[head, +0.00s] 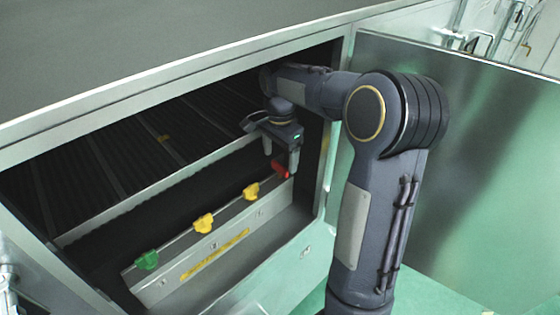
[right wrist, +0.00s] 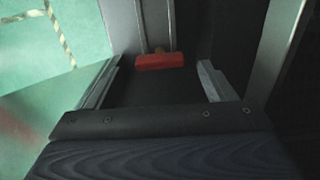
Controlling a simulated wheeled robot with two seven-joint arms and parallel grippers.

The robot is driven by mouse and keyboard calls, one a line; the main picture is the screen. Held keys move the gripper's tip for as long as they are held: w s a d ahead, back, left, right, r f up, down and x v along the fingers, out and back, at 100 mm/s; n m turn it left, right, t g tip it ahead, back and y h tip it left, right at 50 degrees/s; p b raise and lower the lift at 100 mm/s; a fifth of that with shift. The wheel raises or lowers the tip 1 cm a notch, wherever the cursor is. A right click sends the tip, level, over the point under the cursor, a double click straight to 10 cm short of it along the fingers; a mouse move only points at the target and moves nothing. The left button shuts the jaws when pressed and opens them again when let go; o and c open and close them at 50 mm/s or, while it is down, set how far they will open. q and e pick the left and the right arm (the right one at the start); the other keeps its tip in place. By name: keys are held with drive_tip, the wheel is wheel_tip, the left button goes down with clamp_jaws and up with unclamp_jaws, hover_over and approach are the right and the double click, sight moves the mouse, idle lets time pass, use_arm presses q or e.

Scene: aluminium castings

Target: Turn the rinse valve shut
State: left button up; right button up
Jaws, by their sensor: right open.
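A row of valve handles stands along a grey metal block inside the open cabinet: a green one (head: 147,260), two yellow ones (head: 204,223) (head: 251,191) and a red one (head: 280,169) at the far right end. No readable label shows which is the rinse valve. My right gripper (head: 281,157) is open and points down at the red handle. In the right wrist view the red handle (right wrist: 160,61) lies crosswise ahead, between the two open fingers, with a gap on each side. I cannot tell whether the fingers reach around it. My left gripper is not in view.
The cabinet's front frame (head: 335,130) stands close beside my right arm. An open door panel (head: 480,150) hangs to the right. A yellow strip (head: 215,257) marks the block's front. Dark slatted rollers or bars (head: 110,165) fill the space behind the block.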

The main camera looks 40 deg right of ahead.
sight(280, 165)
drive_tip(key=shift+r, duration=2.55)
